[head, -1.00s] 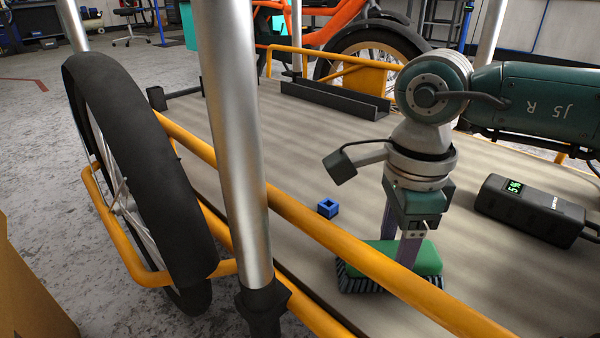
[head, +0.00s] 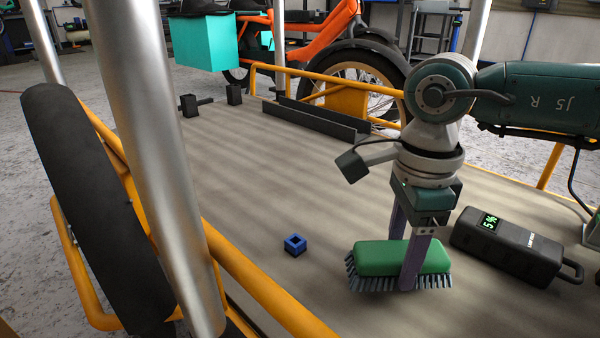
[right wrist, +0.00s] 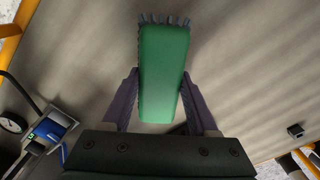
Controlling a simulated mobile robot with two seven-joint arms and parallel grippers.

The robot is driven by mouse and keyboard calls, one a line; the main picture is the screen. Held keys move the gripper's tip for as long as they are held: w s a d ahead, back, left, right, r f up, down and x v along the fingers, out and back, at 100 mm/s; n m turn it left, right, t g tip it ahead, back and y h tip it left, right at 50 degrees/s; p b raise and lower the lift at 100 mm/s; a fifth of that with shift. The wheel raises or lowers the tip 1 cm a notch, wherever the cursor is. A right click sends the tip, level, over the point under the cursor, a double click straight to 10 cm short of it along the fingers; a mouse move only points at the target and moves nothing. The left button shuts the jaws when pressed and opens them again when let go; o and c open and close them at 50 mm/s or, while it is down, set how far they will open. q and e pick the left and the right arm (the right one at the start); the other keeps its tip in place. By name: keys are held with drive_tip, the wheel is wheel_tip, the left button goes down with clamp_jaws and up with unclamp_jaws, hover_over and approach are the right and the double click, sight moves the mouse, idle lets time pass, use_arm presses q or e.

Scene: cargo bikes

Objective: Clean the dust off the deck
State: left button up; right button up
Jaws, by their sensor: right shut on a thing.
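A green brush (head: 378,258) with dark bristles is on the grey-brown deck (head: 250,170), bristles down, in the head view. My right gripper (head: 404,268) is shut on it, its purple fingers on either side of the green block. In the right wrist view the brush (right wrist: 162,75) sits between the two fingers (right wrist: 160,100). The bristles appear to touch the deck. Darker and lighter streaks run across the deck; I cannot tell which are dust. My left gripper is not in view.
A black battery with a green display (head: 507,248) lies to the right. A black channel (head: 315,120) lies at the far edge. Yellow rails (head: 265,285), a silver post (head: 150,150) and a wheel (head: 95,210) border the near left.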

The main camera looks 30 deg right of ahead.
drive_tip(key=r+p, duration=0.2)
drive_tip(key=r, duration=0.1)
drive_tip(key=shift+a+r+p, duration=0.2)
drive_tip(key=shift+r+p, duration=0.1)
drive_tip(key=shift+d+r+p, duration=0.1)
drive_tip(key=shift+r+p, duration=0.45)
drive_tip(key=shift+r, duration=0.25)
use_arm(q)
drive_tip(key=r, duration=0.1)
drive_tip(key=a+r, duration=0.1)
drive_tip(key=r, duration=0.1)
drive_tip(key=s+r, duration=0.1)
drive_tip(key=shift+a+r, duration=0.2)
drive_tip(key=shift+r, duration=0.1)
use_arm(e)
drive_tip(key=shift+a, duration=0.2)
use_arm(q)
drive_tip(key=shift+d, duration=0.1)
use_arm(e)
drive_tip(key=shift+d, duration=0.1)
